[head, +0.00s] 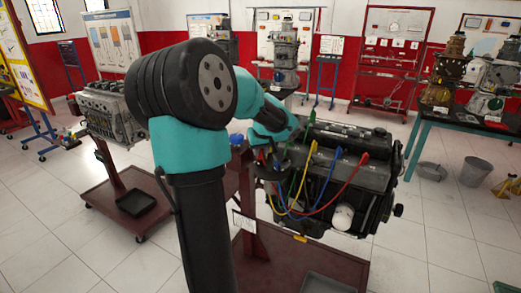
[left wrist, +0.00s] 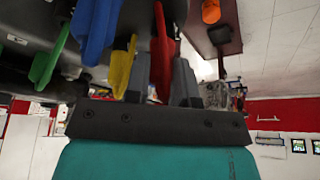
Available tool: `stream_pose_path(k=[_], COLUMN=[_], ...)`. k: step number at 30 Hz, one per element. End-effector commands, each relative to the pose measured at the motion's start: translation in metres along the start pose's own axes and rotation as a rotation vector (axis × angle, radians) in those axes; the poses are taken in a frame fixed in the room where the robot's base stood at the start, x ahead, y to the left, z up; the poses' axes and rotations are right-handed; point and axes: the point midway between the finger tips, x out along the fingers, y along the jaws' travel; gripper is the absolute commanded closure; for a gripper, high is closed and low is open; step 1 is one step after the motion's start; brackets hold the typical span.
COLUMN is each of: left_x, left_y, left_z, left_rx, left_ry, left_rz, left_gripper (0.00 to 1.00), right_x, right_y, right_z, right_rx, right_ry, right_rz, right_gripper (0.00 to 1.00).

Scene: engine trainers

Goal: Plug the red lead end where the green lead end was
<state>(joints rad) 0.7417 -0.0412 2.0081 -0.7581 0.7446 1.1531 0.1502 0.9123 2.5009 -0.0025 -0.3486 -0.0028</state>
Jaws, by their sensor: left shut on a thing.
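My left gripper (head: 268,166) is at the left end of the dark engine (head: 345,150). In the left wrist view, its two dark fingers (left wrist: 163,82) are closed on a red lead end (left wrist: 162,48). A yellow lead end (left wrist: 123,66), a blue one (left wrist: 95,30) and a green one (left wrist: 48,55) are close beside it. In the head view, the other red end (head: 363,158), blue end (head: 338,153), yellow end (head: 313,146) and a green end (head: 312,117) are along the engine. The sockets by the gripper are hidden. My right gripper is out of view.
The engine is on a dark red stand (head: 250,262). Another engine (head: 108,112) on a trolley stands at the left. A green table (head: 470,125) with engine parts is at the right. A grey bin (head: 475,171) is on the open tiled floor.

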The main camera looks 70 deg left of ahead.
Motion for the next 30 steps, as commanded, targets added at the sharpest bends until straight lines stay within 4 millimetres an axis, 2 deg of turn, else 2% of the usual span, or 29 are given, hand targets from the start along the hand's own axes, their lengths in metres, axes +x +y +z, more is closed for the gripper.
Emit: stream_pose_path(k=[12,13,21,22,30], left_x=[0.0024,0.0024,0.0024,0.0024,0.0015], left_y=[0.0000,0.0000,-0.0001,-0.0001,0.0000], left_z=[0.0009,0.0009,0.0009,0.0009,0.0009], left_rx=[0.000,0.000,0.000,0.000,0.000], left_ry=[0.000,0.000,0.000,0.000,0.000], left_rz=[0.000,0.000,0.000,0.000,0.000], left_gripper=[1.00,0.76,0.50,0.47,0.47], right_x=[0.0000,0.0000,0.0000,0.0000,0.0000], right_y=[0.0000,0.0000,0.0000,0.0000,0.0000], right_z=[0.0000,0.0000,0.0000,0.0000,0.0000], right_rx=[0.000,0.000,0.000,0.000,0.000], right_ry=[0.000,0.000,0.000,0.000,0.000], right_rz=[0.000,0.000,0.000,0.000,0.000], right_gripper=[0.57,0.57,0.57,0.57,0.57])
